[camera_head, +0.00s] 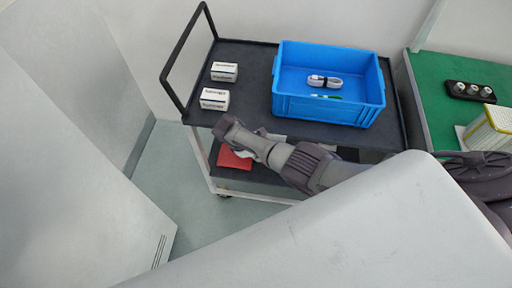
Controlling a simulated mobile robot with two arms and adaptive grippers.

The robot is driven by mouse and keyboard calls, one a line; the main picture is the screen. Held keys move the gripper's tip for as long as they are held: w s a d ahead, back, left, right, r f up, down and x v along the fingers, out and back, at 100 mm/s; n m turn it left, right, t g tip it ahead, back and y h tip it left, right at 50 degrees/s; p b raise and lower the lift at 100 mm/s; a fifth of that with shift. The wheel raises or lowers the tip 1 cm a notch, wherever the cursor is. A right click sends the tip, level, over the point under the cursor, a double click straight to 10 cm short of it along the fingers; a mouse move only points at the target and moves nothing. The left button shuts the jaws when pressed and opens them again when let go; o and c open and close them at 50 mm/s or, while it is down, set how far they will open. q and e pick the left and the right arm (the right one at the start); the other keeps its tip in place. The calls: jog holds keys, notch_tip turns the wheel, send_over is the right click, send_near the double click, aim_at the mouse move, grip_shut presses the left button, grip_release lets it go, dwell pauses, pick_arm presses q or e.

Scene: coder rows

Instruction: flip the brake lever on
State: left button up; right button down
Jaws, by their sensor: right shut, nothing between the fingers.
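A black two-shelf cart (240,62) with a tall handle frame stands ahead. A small dark caster (224,196) shows at the foot of its near left leg. A brake lever cannot be made out on it at this size. My right gripper (228,128) reaches in from the right, in front of the cart's near edge and above the caster in the picture. It is shut and empty. The arm hides part of the cart's lower shelf and near side. My left gripper is not in view.
A blue crate (325,108) holding a white cable bundle (324,82) and two small white boxes (214,99) (224,71) sit on the cart's top. A red item (234,158) lies on the lower shelf. A green-topped table (438,80) stands at right. Floor left of the cart is clear.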

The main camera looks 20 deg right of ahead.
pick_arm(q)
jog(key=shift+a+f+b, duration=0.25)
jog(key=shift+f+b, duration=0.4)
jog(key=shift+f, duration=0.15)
pick_arm(e)
jog(key=shift+s+d+f+g+h, duration=0.4)
jog(key=shift+s+d+f+h, duration=0.15)
jog(key=shift+d+f, duration=0.2)
jog(key=shift+d+f, duration=0.1)
